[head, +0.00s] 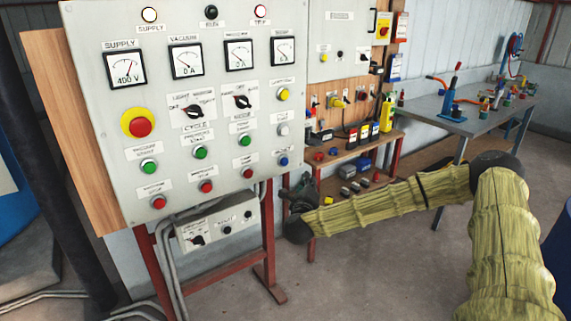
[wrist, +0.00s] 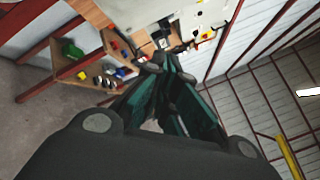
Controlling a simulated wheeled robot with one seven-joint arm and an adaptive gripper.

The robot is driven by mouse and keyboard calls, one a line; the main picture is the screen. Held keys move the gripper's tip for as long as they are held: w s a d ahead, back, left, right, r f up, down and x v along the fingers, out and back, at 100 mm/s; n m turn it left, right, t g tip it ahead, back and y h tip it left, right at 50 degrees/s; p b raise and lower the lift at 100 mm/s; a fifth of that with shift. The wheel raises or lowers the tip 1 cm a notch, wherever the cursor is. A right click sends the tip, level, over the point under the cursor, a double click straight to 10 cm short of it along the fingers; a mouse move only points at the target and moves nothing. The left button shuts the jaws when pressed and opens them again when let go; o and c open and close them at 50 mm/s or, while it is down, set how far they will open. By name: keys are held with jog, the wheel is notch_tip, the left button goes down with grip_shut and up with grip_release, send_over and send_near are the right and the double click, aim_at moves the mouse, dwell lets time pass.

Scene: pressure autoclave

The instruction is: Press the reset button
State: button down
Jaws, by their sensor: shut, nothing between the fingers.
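A small grey control box (head: 217,226) hangs below the main panel, with a black selector knob at its left and two small black buttons. The label above the middle button (head: 227,229) seems to read RESET, but it is too small to be sure. My gripper (head: 298,190) is right of this box, apart from it, in front of the wooden shelf. In the wrist view my gripper (wrist: 168,62) has its fingers together and empty. I cannot make out the reset button in the wrist view.
The main panel (head: 160,206) carries dials, knobs and several coloured buttons on a red frame. A wooden shelf (head: 347,147) with bottles and small parts stands behind my gripper. A grey workbench (head: 480,112) is at the right. The floor (head: 350,265) below my arm is clear.

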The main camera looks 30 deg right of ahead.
aim_at(284, 162)
jog(key=w+b, duration=0.1)
jog(key=w, duration=0.7)
jog(key=shift+w+a+b, duration=0.35)
jog(key=shift+w, duration=0.05)
jog(key=shift+w+b, duration=0.2)
jog(key=shift+b, duration=0.1)
dwell(1.2)
jog(key=shift+w+a, duration=0.1)
jog(key=shift+w, duration=0.1)
jog(key=shift+w+b, duration=0.45)
jog(key=shift+b, duration=0.15)
dwell(0.8)
jog(key=shift+s, duration=0.9)
